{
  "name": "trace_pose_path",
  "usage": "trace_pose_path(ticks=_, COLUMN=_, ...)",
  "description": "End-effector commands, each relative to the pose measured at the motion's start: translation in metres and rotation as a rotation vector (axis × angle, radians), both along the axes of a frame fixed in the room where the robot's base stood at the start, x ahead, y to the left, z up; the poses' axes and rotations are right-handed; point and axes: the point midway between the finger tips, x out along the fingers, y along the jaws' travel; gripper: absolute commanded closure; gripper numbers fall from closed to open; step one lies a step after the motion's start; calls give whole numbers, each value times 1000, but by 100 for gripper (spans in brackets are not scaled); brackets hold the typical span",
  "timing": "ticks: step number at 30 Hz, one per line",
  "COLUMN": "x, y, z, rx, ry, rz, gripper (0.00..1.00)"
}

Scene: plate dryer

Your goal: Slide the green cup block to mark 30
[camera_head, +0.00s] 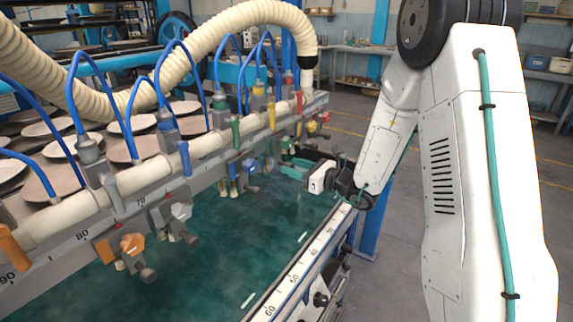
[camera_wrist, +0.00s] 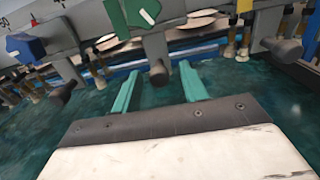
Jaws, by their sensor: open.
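The green cup block (camera_wrist: 130,14) hangs on the rail at the top of the wrist view, partly cut off. Its grey stem and round knob (camera_wrist: 158,74) point toward me. In the head view the block (camera_head: 287,144) is small, just beyond my gripper (camera_head: 291,168). My gripper (camera_wrist: 158,88) is open, with one teal finger on each side of the knob in the picture. I cannot tell whether either finger touches it. The rail (camera_head: 65,244) carries a scale with 90, 80 and 70 readable at the left. The block's own mark and mark 30 on this rail cannot be read.
The blue cup block (camera_wrist: 24,48) is left of the green one. A yellow block (camera_head: 311,128) and a red block (camera_head: 323,117) are farther along the rail. Orange (camera_head: 127,246) and grey (camera_head: 176,216) blocks are nearer. A second scaled rail (camera_head: 285,288) edges the teal bed.

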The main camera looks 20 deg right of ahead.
Motion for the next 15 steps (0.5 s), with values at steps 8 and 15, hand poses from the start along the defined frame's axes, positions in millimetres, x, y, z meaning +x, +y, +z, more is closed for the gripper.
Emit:
trace_pose_path(ticks=8, x=-27, y=-21, z=0, rx=-1, ry=-1, rz=-1, gripper=57)
trace_pose_path(ticks=15, x=-29, y=-21, z=0, rx=0, ry=0, rz=0, gripper=57)
